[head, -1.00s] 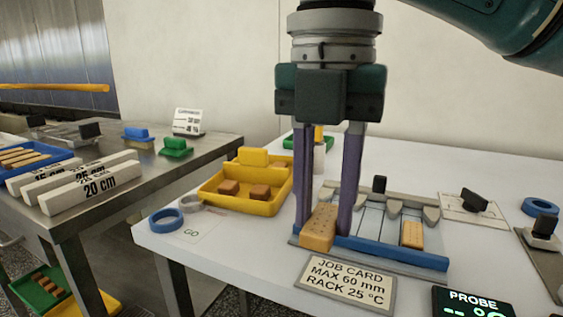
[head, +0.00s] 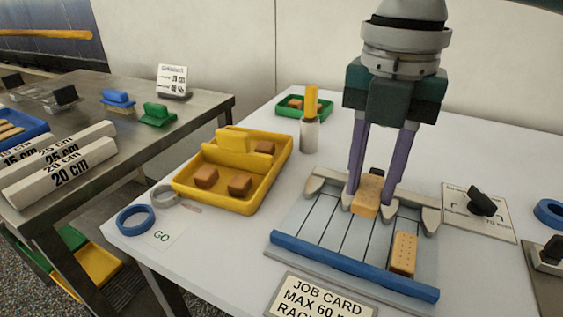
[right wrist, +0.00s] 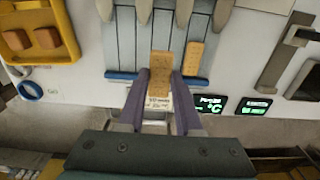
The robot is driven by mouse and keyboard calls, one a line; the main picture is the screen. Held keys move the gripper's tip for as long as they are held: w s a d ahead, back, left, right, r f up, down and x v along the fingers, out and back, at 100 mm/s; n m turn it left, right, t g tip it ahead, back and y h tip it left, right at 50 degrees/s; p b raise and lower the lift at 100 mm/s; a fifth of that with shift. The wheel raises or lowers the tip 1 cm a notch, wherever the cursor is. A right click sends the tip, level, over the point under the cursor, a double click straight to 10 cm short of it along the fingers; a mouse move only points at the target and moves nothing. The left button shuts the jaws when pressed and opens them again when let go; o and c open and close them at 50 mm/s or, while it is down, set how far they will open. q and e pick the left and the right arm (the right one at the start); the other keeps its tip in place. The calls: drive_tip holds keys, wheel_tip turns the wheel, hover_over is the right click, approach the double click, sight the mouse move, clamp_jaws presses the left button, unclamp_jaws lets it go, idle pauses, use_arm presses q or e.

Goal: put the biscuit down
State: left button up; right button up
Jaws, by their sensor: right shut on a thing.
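My right gripper (head: 370,206) is shut on a tan biscuit (head: 366,194), one finger on each side. In the head view it is near the back of a grey laned rack (head: 318,222), by the pointed grey dividers. The held biscuit also shows in the right wrist view (right wrist: 160,72), between the fingers (right wrist: 160,84). I cannot tell whether it touches the rack. A second biscuit (head: 403,254) lies in a right-hand lane near the rack's blue front bar (head: 350,267). My left gripper is not in view.
A yellow tray (head: 262,196) with brown blocks stands left of the rack. A job card (head: 318,297) lies in front. Several left lanes are clear.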

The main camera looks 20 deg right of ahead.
sight(356, 242)
wheel_tip(356, 242, down, 7)
drive_tip(key=shift+f+b, duration=0.1)
drive_tip(key=shift+b, duration=0.4)
drive_tip(key=shift+f, duration=0.1)
drive_tip(key=shift+f, duration=0.15)
drive_tip(key=o, duration=1)
wheel_tip(356, 242, up, 11)
drive_tip(key=shift+w+r+p, duration=0.1)
drive_tip(key=shift+p, duration=0.8)
drive_tip(key=shift+r, duration=0.55)
